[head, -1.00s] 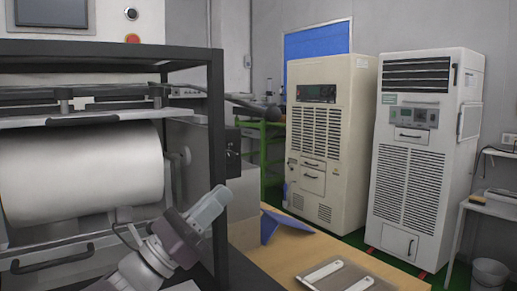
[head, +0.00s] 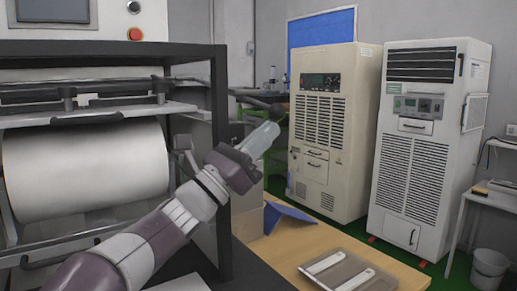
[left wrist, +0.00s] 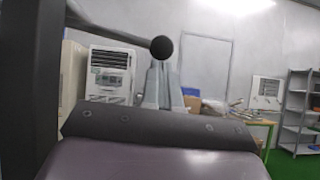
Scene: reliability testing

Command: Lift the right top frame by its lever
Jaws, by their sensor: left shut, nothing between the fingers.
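The lever (head: 246,98) is a dark rod reaching right from the black-framed machine, with a black ball knob (head: 278,111) at its end. In the left wrist view the ball knob (left wrist: 161,48) appears just beyond my fingertips, with the rod coming from the upper left. My left gripper (head: 270,132) is shut and empty, just below the knob in the head view; it also shows in the left wrist view (left wrist: 159,66). I cannot tell whether it touches the knob. The top frame (head: 110,92) appears as a dark bar assembly above the white roller. My right gripper is not in view.
The machine's black post (head: 220,165) stands close left of my gripper. A wooden table (head: 290,250) holds a tray (head: 345,272) and a blue piece (head: 287,217). Two cabinets (head: 322,130) (head: 425,150) stand beyond.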

